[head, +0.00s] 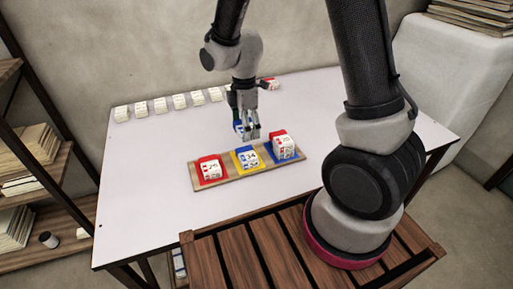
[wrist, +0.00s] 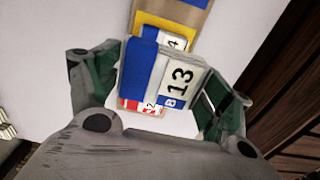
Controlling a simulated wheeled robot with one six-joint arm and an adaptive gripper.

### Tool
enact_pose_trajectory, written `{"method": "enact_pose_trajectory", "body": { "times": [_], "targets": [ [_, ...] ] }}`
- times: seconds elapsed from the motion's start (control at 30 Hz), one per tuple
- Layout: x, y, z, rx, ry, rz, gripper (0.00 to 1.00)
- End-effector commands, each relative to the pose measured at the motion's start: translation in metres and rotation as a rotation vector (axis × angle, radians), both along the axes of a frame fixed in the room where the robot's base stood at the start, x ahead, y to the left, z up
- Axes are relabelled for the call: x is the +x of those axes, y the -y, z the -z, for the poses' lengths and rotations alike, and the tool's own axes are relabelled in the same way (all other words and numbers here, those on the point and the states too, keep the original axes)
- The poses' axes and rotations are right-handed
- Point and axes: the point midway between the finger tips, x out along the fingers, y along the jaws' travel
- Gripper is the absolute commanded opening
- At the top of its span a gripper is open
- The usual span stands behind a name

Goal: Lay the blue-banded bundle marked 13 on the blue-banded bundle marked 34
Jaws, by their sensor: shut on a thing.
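My gripper (head: 251,135) is shut on the blue-banded bundle marked 13 (wrist: 178,82), whose number and blue band face the wrist camera. The blue-banded bundle marked 34 (head: 247,159) sits on the yellow pad (head: 236,162) in the middle of the wooden tray. My gripper is just behind and above it in the head view. In the wrist view, the 34 bundle (wrist: 172,38) shows beyond the held bundle, partly hidden, with only a 4 readable. I cannot tell whether the two bundles touch.
The wooden tray (head: 232,178) also carries a bundle on the red pad (head: 201,173) at left and a red-banded bundle (head: 283,144) on the blue pad at right. Several white bundles (head: 160,105) line the table's back edge. The table (head: 140,210) is clear at front left.

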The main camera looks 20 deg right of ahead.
Motion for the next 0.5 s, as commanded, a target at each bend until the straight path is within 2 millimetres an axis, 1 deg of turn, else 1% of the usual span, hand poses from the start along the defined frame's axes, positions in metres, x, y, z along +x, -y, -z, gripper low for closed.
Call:
{"method": "enact_pose_trajectory", "body": {
  "times": [0.03,0.1,0.2,0.3,0.5],
  "targets": [
    [-0.002,0.001,0.012,-0.002,-0.006,0.0,0.56],
    [-0.001,0.0,0.025,-0.002,-0.006,0.001,0.56],
    [-0.001,0.0,0.038,-0.002,-0.004,0.001,0.56],
    [-0.001,0.0,0.048,-0.001,-0.003,0.001,0.56],
    [-0.001,0.0,0.079,-0.001,-0.004,0.001,0.56]
  ]
}}
